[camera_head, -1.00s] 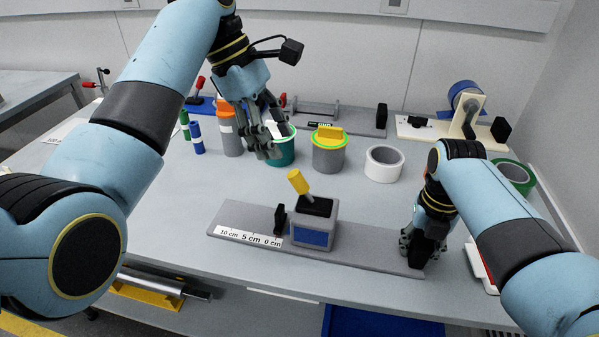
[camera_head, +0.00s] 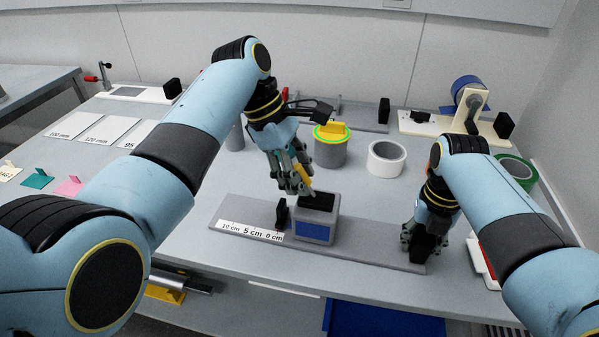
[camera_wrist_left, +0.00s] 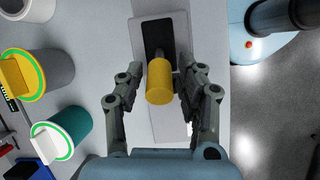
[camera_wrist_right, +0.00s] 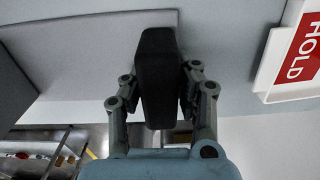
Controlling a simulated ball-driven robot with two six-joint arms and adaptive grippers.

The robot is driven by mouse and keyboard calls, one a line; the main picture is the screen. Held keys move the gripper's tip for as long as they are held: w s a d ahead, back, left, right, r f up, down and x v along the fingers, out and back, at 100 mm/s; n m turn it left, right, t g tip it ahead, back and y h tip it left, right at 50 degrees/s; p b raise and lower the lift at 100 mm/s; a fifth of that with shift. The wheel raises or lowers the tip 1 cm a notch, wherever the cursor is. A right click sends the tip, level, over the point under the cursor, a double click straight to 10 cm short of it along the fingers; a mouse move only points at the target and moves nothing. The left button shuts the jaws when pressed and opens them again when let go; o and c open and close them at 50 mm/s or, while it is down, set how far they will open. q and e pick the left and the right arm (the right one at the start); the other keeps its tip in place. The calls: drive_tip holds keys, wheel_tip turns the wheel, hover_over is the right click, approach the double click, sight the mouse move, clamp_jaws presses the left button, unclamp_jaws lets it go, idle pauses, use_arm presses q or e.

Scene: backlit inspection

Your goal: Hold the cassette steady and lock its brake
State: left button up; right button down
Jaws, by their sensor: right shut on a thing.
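The cassette (camera_head: 316,222) is a grey block with a blue front panel and a black top. It sits on a long grey rail base (camera_head: 355,248) beside a printed cm scale (camera_head: 250,232). Its yellow brake lever (camera_head: 302,174) tilts up to the left; in the left wrist view the yellow knob (camera_wrist_left: 160,82) lies between the open fingers. My left gripper (camera_head: 291,184) is around the knob, with gaps showing on both sides. My right gripper (camera_head: 420,243) is shut on the black end block (camera_wrist_right: 158,78) at the base's right end, which hides part of the block.
Behind stand a grey tub with a yellow-handled lid (camera_head: 331,147), a white tape roll (camera_head: 385,158) and a green roll (camera_head: 515,172). A red HOLD sign (camera_wrist_right: 300,55) lies right of my right gripper. The bench in front of the base is clear.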

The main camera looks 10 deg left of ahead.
use_arm(q)
clamp_jaws()
drive_tip(key=shift+d+r+y, duration=0.15)
drive_tip(key=shift+d+y, duration=0.3)
drive_tip(key=shift+y, duration=0.25)
drive_tip(key=shift+o, duration=1.7)
unclamp_jaws()
